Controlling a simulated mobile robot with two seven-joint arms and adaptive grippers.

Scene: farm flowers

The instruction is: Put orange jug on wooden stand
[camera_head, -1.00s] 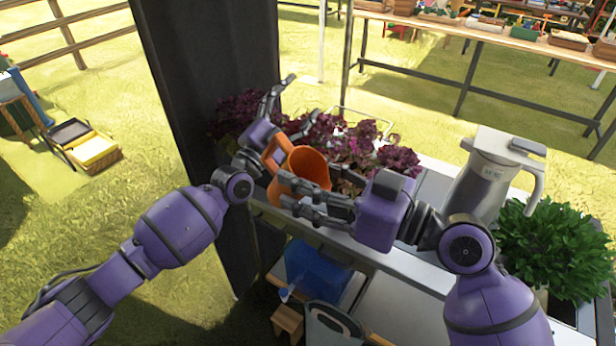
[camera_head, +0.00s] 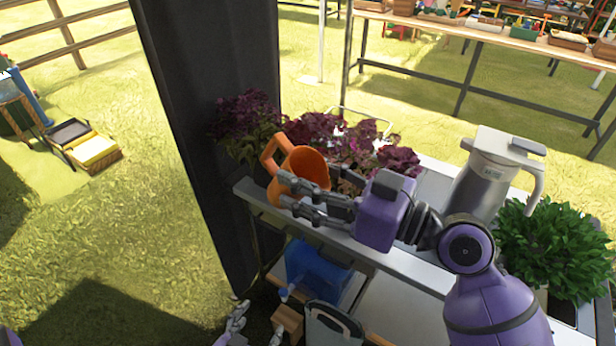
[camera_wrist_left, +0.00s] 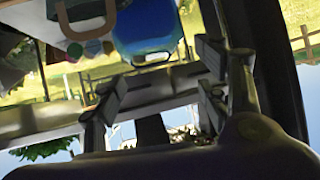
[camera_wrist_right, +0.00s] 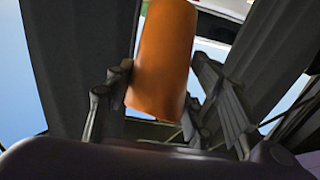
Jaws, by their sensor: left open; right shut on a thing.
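The orange jug (camera_head: 308,166) is held up at the shelf's left end, its open mouth showing and its handle at upper left. My right gripper (camera_head: 297,192) is shut on it, with fingers across the jug's front. In the right wrist view the jug (camera_wrist_right: 162,55) stands between the fingers. My left gripper (camera_head: 256,328) is low at the bottom edge, open and empty, apart from the jug. Its spread fingers show in the left wrist view (camera_wrist_left: 155,105). A small wooden stand (camera_head: 290,321) is partly visible just right of the left gripper.
Dark purple plants (camera_head: 335,138) are behind the jug. A steel pitcher (camera_head: 485,175) and a green bush (camera_head: 555,245) stand right. A blue container (camera_head: 318,270) and a grey can (camera_head: 333,325) are lower down. A dark post (camera_head: 205,100) rises at left.

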